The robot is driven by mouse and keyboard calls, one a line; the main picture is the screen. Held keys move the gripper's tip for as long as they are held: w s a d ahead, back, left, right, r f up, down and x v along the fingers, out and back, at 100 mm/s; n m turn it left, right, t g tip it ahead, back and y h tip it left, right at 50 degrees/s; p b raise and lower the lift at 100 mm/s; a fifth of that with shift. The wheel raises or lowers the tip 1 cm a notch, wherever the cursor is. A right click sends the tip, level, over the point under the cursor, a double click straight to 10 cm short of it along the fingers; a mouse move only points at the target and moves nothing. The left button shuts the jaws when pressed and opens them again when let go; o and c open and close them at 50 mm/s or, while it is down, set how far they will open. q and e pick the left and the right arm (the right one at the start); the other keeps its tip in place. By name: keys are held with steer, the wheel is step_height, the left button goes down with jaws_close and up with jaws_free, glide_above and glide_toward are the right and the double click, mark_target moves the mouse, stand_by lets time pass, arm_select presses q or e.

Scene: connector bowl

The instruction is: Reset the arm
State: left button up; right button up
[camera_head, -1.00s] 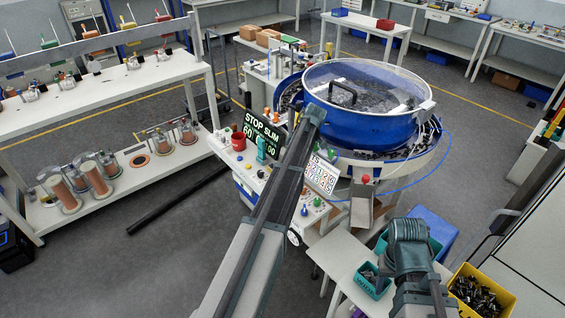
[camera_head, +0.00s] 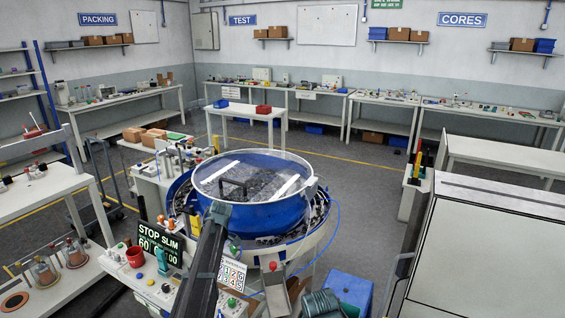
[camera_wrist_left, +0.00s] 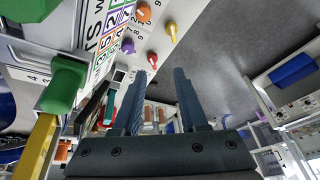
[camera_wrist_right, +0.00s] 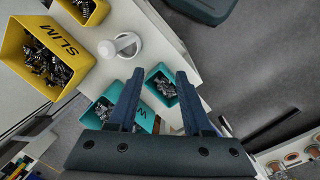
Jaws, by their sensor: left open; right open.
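My left arm (camera_head: 205,265) rises from the bottom of the head view, its upper end in front of the blue feeder bowl (camera_head: 255,210). My left gripper (camera_wrist_left: 160,88) is open and empty in the left wrist view, beside a panel with coloured knobs (camera_wrist_left: 153,60). A green knob (camera_wrist_left: 64,84) is close to the camera. Part of my right arm (camera_head: 320,304) shows at the bottom of the head view. My right gripper (camera_wrist_right: 160,88) is open and empty in the right wrist view, above a teal bin (camera_wrist_right: 162,84) of metal parts. Neither gripper's fingers can be made out in the head view.
A yellow SLIM bin (camera_wrist_right: 42,60) and a white round-topped object (camera_wrist_right: 120,46) are on the pale table (camera_wrist_right: 150,45). A metal chute (camera_head: 276,294) and a blue box (camera_head: 350,290) stand by the feeder. A large pale cabinet (camera_head: 490,255) is at the right. Floor is open behind the feeder.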

arm_select(q)
steer(key=s+d+f+m+t+h+b, duration=0.1)
steer(key=s+d+f+m+h+b, duration=0.1)
steer(key=s+d+m, duration=2.2)
steer(key=s+d+f, duration=0.1)
steer(key=s+d, duration=0.2)
steer(key=s, duration=0.2)
steer(key=shift+d+f+h, duration=0.25)
steer(key=shift+f+h, duration=0.05)
steer(key=shift+f, duration=0.05)
